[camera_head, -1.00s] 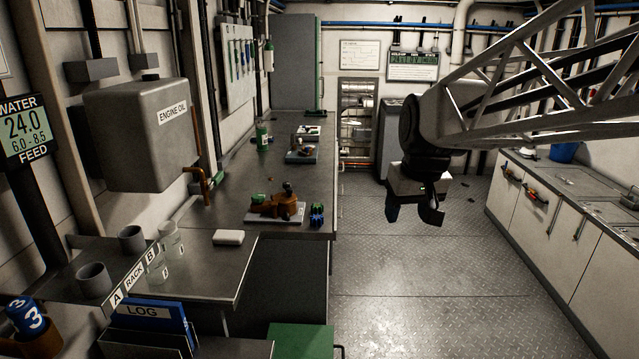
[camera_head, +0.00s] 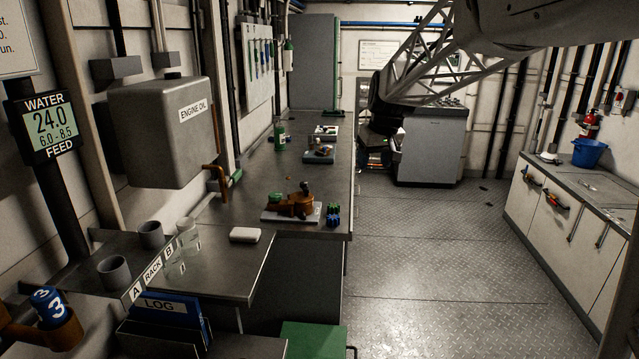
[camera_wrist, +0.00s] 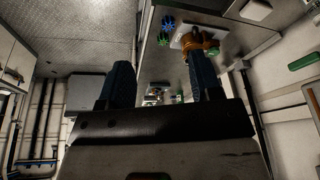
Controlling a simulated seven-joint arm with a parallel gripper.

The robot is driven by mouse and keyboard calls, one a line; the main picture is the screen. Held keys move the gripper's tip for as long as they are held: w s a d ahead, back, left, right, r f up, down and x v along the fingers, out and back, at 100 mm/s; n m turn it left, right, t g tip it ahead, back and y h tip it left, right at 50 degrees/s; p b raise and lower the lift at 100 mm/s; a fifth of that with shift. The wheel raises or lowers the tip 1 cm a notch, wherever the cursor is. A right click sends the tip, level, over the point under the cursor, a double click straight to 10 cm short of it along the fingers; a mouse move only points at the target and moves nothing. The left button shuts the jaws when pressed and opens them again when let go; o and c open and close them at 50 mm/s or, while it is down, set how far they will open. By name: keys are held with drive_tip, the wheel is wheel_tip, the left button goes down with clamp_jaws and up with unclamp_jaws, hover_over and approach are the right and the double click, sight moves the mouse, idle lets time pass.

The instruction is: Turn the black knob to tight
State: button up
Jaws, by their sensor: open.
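An orange-brown valve body (camera_head: 297,206) sits on a white plate (camera_head: 272,216) on the bench. A small black knob (camera_head: 305,187) stands on its top, and a green part is at its left end. The valve body also shows at the top of the wrist view (camera_wrist: 203,40), partly behind one finger; I cannot make out the black knob there. My gripper (camera_wrist: 160,75) is open and empty, its two blue fingers apart. In the head view it hangs dark beyond and to the right of the valve, clear of it, its fingers hard to make out.
Blue and green star-shaped pieces (camera_head: 333,214) stand right of the plate by the bench edge. A white block (camera_head: 245,235) lies nearer on the bench (camera_head: 222,258). The engine oil tank (camera_head: 165,135) and its brown pipe (camera_head: 221,183) overhang the left.

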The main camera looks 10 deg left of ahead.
drive_tip(key=w+a+f+n, duration=0.1)
drive_tip(key=w+a+f, duration=0.3)
drive_tip(key=w, duration=0.5)
drive_tip(key=w+a+f+n, duration=0.1)
drive_tip(key=w+a+f, duration=0.1)
drive_tip(key=w+a, duration=0.55)
drive_tip(key=n+y, duration=0.2)
approach(304, 183)
drive_tip(key=shift+w+a+f, duration=0.1)
drive_tip(key=shift+a+f, duration=0.2)
drive_tip(key=shift+f, duration=0.25)
drive_tip(key=shift+f, duration=0.15)
drive_tip(key=shift+x, duration=3.8)
drive_tip(key=shift+d, duration=0.1)
drive_tip(key=c, duration=0.9)
